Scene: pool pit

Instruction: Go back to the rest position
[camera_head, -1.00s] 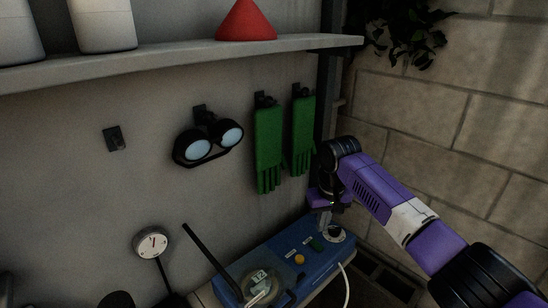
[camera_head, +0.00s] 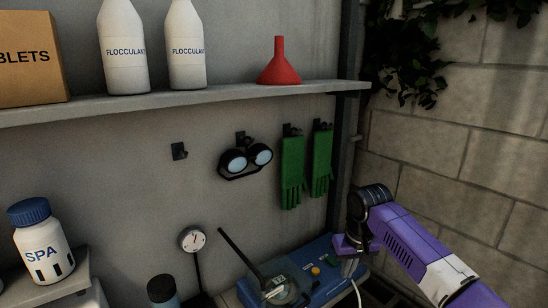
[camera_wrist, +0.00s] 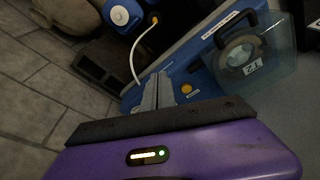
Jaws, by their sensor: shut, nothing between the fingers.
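My gripper (camera_wrist: 157,90) is shut and empty in the wrist view, its grey fingers together in front of the blue device (camera_wrist: 195,75). In the head view my purple arm reaches in from the lower right, and its end is over the right end of the blue device (camera_head: 322,258). The fingers are small there, close to the device's top; I cannot tell whether they touch it. An orange button (camera_wrist: 187,89) shows beside the fingers.
A shelf (camera_head: 200,101) holds white bottles (camera_head: 187,60), a box (camera_head: 30,65) and a red funnel (camera_head: 279,68). Goggles (camera_head: 245,161) and green gloves (camera_head: 292,172) hang below. A gauge (camera_head: 192,240) stands left of the device. A block wall (camera_head: 450,150) bounds the right.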

